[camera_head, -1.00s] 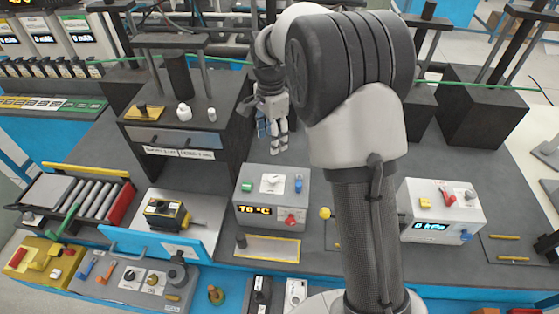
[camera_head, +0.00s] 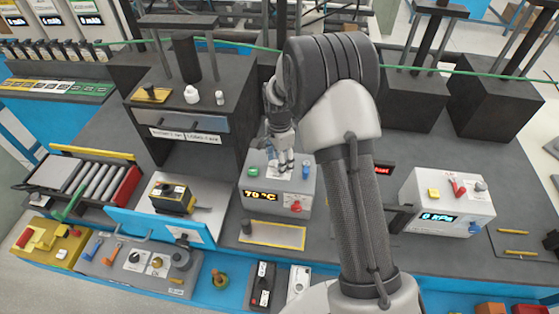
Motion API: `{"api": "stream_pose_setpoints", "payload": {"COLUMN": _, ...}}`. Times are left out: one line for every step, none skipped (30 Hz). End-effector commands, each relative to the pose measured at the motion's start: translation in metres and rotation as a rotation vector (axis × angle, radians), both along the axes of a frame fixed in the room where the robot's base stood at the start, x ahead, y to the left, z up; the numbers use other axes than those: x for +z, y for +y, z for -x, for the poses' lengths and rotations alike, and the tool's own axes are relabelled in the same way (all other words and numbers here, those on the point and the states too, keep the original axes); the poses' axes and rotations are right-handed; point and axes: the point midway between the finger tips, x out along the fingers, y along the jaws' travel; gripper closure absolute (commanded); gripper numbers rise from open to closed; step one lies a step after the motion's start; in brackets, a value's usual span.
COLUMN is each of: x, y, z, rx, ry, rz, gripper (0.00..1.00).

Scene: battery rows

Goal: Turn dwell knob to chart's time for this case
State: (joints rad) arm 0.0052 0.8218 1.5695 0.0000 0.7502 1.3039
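A grey box (camera_head: 307,192) stands in the middle of the bench. Its front display (camera_head: 262,196) glows "70 °C" in orange. It has a green button (camera_head: 252,170) at the top left, a blue part (camera_head: 306,170) at the top right and a red knob (camera_head: 296,207) on the front. My gripper (camera_head: 284,171) is over the middle of the box's top, fingers pointing down, and hides the white dial there. I cannot tell whether its fingers touch or grip the dial. Two white labels (camera_head: 185,137) on the black press at left carry print too small to read for sure.
A white "0 kPa" box (camera_head: 447,200) stands at the right, beyond my arm.

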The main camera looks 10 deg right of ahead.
Motion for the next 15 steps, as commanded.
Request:
{"api": "stream_pose_setpoints", "payload": {"x": -0.0014, "y": 0.0, "z": 0.0, "rx": 0.0, "ry": 0.0, "rz": 0.0, "gripper": 0.49}}
{"api": "stream_pose_setpoints", "payload": {"x": -0.0017, "y": 0.0, "z": -0.0001, "rx": 0.0, "ry": 0.0, "rz": 0.0, "gripper": 0.49}}
{"api": "stream_pose_setpoints", "payload": {"x": -0.0019, "y": 0.0, "z": -0.0001, "rx": 0.0, "ry": -0.001, "rz": 0.0, "gripper": 0.49}}
{"api": "stream_pose_setpoints", "payload": {"x": -0.0019, "y": 0.0, "z": -0.0001, "rx": 0.0, "ry": -0.001, "rz": 0.0, "gripper": 0.49}}
{"api": "stream_pose_setpoints", "payload": {"x": -0.0019, "y": 0.0, "z": -0.0001, "rx": 0.0, "ry": -0.001, "rz": 0.0, "gripper": 0.49}}
{"api": "stream_pose_setpoints", "payload": {"x": -0.0018, "y": 0.0, "z": -0.0001, "rx": 0.0, "ry": 0.0, "rz": 0.0, "gripper": 0.49}}
{"api": "stream_pose_setpoints", "payload": {"x": -0.0018, "y": 0.0, "z": -0.0001, "rx": 0.0, "ry": 0.0, "rz": 0.0, "gripper": 0.49}}
{"api": "stream_pose_setpoints", "payload": {"x": -0.0018, "y": 0.0, "z": 0.0, "rx": 0.0, "ry": 0.0, "rz": 0.0, "gripper": 0.49}}
{"api": "stream_pose_setpoints", "payload": {"x": -0.0017, "y": 0.0, "z": 0.0, "rx": 0.0, "ry": 0.0, "rz": 0.0, "gripper": 0.5}}
{"api": "stream_pose_setpoints", "payload": {"x": -0.0017, "y": 0.0, "z": 0.0, "rx": 0.0, "ry": 0.0, "rz": 0.0, "gripper": 0.52}}
{"api": "stream_pose_setpoints", "payload": {"x": -0.0017, "y": 0.0, "z": 0.0, "rx": 0.0, "ry": 0.0, "rz": 0.0, "gripper": 0.54}}
{"api": "stream_pose_setpoints", "payload": {"x": -0.0016, "y": 0.0, "z": 0.0, "rx": 0.0, "ry": 0.0, "rz": 0.0, "gripper": 0.57}}
{"api": "stream_pose_setpoints", "payload": {"x": -0.0016, "y": 0.0, "z": 0.0, "rx": 0.0, "ry": 0.0, "rz": 0.0, "gripper": 0.59}}
{"api": "stream_pose_setpoints", "payload": {"x": -0.0016, "y": 0.0, "z": 0.0, "rx": 0.0, "ry": 0.0, "rz": 0.0, "gripper": 0.61}}
{"api": "stream_pose_setpoints", "payload": {"x": -0.0016, "y": 0.0, "z": 0.0, "rx": 0.0, "ry": 0.0, "rz": 0.0, "gripper": 0.64}}
